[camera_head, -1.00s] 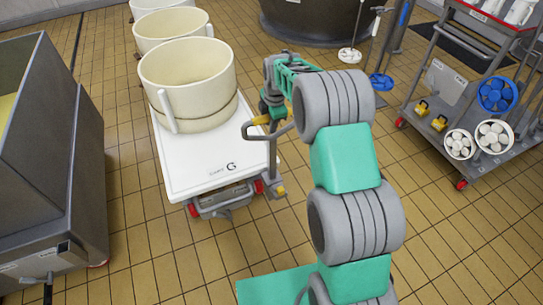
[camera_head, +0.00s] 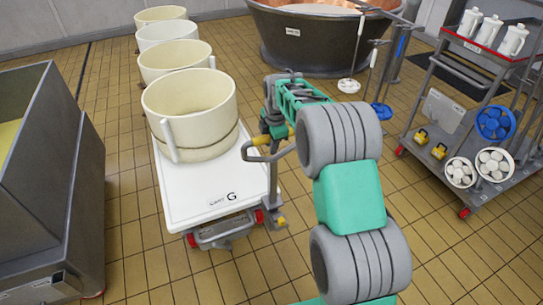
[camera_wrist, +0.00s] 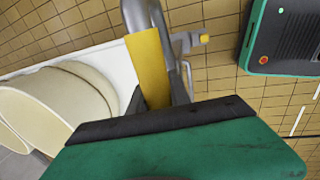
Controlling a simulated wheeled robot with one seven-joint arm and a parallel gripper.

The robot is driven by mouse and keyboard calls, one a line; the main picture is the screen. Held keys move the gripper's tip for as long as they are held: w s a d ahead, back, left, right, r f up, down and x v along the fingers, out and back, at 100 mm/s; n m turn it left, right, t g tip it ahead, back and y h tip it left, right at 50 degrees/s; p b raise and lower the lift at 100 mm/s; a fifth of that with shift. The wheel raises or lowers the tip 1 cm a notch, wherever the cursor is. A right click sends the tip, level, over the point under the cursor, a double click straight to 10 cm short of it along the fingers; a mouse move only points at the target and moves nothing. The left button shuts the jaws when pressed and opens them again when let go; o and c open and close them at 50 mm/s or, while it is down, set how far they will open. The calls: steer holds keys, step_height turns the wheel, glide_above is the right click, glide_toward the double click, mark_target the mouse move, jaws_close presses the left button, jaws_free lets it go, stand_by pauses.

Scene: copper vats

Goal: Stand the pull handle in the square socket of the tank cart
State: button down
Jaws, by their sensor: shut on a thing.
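The pull handle is a grey tube loop (camera_head: 256,156) with a yellow grip; the grip (camera_wrist: 150,68) also shows in the wrist view. My gripper (camera_head: 277,133) is shut on it. The handle stands roughly upright, its grey post (camera_head: 273,185) running down beside the right front corner of the tank cart (camera_head: 185,205), which has a white deck marked G. The square socket cannot be made out, so I cannot tell whether the foot is inside it. In the wrist view, green and black gripper parts fill the bottom and hide part of the handle.
A cream tub (camera_head: 190,105) stands on the cart, with several similar tubs behind. A dark grey vat (camera_head: 45,170) is at left, a copper-lined vat (camera_head: 310,40) at the back. A tool trolley (camera_head: 445,145) stands at right. Tiled floor is clear in front of the cart.

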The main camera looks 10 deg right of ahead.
step_height(320, 180, up, 14)
steer(key=shift+r, duration=0.1)
steer(key=shift+r+p, duration=0.6)
steer(key=shift+r, duration=0.45)
